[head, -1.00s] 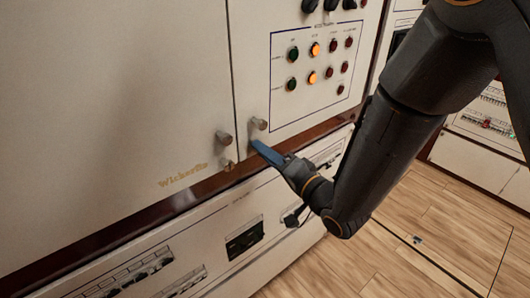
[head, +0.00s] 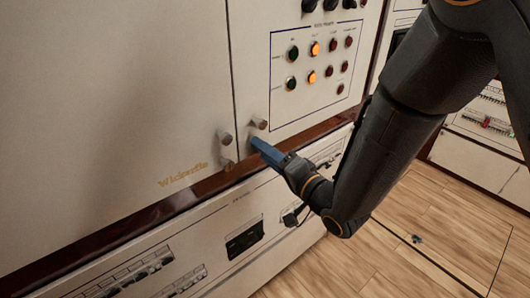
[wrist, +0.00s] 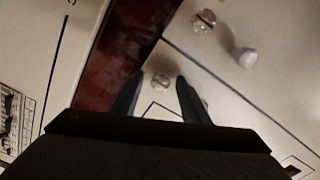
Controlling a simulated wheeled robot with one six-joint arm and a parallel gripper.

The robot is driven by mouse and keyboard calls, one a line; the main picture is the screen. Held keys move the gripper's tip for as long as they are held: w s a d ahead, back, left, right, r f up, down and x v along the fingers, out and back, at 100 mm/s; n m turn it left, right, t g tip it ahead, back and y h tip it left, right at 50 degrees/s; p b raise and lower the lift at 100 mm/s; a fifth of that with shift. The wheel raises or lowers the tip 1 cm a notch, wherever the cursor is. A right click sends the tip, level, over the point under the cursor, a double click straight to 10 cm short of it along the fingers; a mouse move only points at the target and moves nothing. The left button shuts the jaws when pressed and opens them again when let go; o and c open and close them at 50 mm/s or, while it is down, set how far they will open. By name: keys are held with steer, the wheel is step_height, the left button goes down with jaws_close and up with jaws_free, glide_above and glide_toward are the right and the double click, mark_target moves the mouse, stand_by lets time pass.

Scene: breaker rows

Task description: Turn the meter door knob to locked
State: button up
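Two cabinet doors meet at a vertical seam. The left door has a post-like knob (head: 225,138) with a small round metal turn-knob (head: 228,163) below it. The right door has a matching post knob (head: 259,123). My gripper (head: 254,142) is at the right door's lower left corner, below that knob. In the wrist view my gripper (wrist: 158,88) is open, with a round metal turn-knob (wrist: 160,82) between and just beyond its fingertips. The fingers look apart from it. My gripper hides this turn-knob in the head view. I cannot read its setting or a door label.
The left door's turn-knob (wrist: 203,20) and post knob (wrist: 243,57) stand close across the seam. A dark red strip (wrist: 125,40) runs below the doors. A lower panel (head: 210,240) with switches lies under it. A lamp panel (head: 315,70) is above my gripper.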

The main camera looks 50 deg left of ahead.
steer(key=d+b, duration=0.2)
steer(key=d, duration=0.5)
steer(key=shift+s+d, duration=0.35)
steer(key=shift+d, duration=0.05)
steer(key=shift+w, duration=0.1)
